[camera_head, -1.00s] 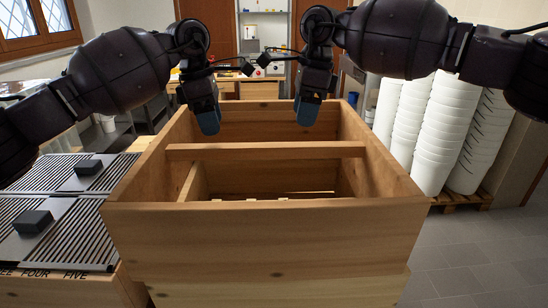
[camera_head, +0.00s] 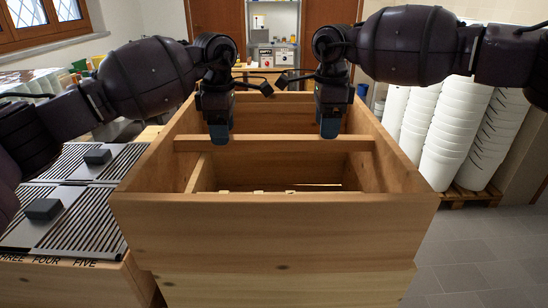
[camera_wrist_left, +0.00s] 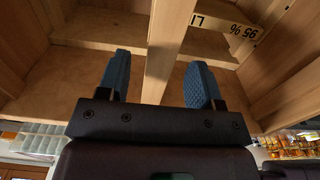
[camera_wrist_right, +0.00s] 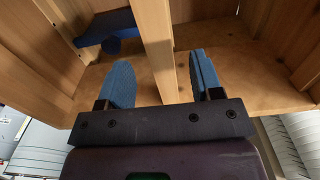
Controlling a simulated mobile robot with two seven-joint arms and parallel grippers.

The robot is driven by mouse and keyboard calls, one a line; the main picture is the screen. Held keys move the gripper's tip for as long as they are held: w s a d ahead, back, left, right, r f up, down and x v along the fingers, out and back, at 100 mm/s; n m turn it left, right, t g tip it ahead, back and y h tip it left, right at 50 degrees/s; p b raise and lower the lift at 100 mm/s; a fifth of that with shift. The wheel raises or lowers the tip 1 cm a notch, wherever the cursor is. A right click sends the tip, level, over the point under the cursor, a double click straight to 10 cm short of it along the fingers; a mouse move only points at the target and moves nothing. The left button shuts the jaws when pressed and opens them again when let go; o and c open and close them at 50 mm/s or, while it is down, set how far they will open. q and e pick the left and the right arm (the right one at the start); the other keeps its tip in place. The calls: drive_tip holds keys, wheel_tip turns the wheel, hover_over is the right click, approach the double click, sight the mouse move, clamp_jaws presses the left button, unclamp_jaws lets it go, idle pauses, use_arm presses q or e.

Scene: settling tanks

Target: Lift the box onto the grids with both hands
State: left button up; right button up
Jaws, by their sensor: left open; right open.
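The wooden box (camera_head: 275,235) stands in front of me, open at the top. A wooden crossbar (camera_head: 275,144) spans its inside. My left gripper (camera_head: 220,138) is open over the left part of the crossbar; in the left wrist view the bar (camera_wrist_left: 168,45) lies between its blue fingers (camera_wrist_left: 160,85). My right gripper (camera_head: 328,132) is open over the right part; in the right wrist view the bar (camera_wrist_right: 156,50) lies between its fingers (camera_wrist_right: 160,82). The slatted grids (camera_head: 85,190) lie to the left of the box, with two dark blocks on them.
White stacked buckets (camera_head: 440,125) stand on a pallet at the right. A shelf (camera_head: 275,30) with small items is at the back. Lettering shows inside the box in the left wrist view, and a blue object (camera_wrist_right: 105,28) in the right wrist view. Floor at the right is clear.

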sight(324, 145)
use_arm(q)
drive_tip(key=shift+f, duration=3)
use_arm(e)
drive_tip(key=shift+f, duration=3)
use_arm(q)
clamp_jaws()
use_arm(e)
clamp_jaws()
use_arm(q)
drive_tip(key=shift+r, duration=0.1)
use_arm(e)
drive_tip(key=shift+r, duration=0.15)
